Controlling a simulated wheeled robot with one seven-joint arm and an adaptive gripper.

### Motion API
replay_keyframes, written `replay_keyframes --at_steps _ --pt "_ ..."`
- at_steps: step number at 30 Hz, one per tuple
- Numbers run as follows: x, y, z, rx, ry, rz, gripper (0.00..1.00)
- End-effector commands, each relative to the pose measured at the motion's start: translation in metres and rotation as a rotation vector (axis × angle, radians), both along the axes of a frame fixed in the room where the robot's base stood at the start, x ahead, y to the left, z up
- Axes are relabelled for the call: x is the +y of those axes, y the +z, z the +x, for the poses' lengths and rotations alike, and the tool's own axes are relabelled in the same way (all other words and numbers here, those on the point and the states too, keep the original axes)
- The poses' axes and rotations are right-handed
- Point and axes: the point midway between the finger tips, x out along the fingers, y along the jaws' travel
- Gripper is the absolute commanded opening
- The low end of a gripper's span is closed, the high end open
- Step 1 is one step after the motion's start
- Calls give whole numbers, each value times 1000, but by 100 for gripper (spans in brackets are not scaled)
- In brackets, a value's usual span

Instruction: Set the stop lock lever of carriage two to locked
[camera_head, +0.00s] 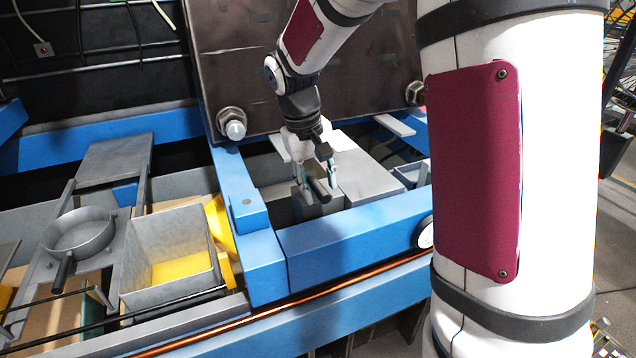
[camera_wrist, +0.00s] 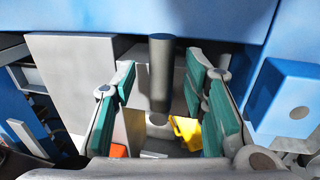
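A dark grey cylindrical handle (camera_head: 320,190), which looks like the stop lock lever, sticks up from a grey block inside the blue frame. It also shows in the wrist view (camera_wrist: 160,72), standing between the fingers. My gripper (camera_head: 316,170) is at this handle, pointing down. In the wrist view its two teal-padded fingers (camera_wrist: 160,85) are spread apart, one on each side of the handle, with visible gaps. A yellow piece (camera_wrist: 187,132) and an orange-red piece (camera_wrist: 118,151) show below the handle. No carriage number or locked mark is readable.
Blue beams (camera_head: 350,232) surround the handle at the front and left. A grey box (camera_head: 365,180) stands right beside it. A large dark plate (camera_head: 250,60) with bolts rises behind. A grey bin with a yellow bottom (camera_head: 168,245) and a round pan (camera_head: 80,232) are at the left.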

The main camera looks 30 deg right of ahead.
Motion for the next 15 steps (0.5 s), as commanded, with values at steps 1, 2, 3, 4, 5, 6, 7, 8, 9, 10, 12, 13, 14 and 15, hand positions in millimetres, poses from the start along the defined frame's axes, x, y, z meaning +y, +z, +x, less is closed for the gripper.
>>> replay_keyframes --at_steps 1,2,3,4,5,6,7,8,9,10,12,13,14,15 --pt "0 0 0 1 0 0 40" --pt "0 0 0 1 0 0 40" --pt "0 0 0 1 -1 0 40" --pt "0 0 0 1 -1 0 40" --pt "0 0 0 1 -1 1 40" --pt "0 0 0 1 -1 1 40" --pt "1 2 0 0 -1 1 40" --pt "1 3 0 -1 -1 0 40" --pt "2 7 1 -2 -1 0 40" --pt "2 10 1 -2 -1 0 40" --pt "4 20 1 -3 0 0 40" --pt "5 25 1 -3 0 0 40" --pt "6 31 1 -4 -1 0 40" --pt "8 39 1 -4 -1 0 40"
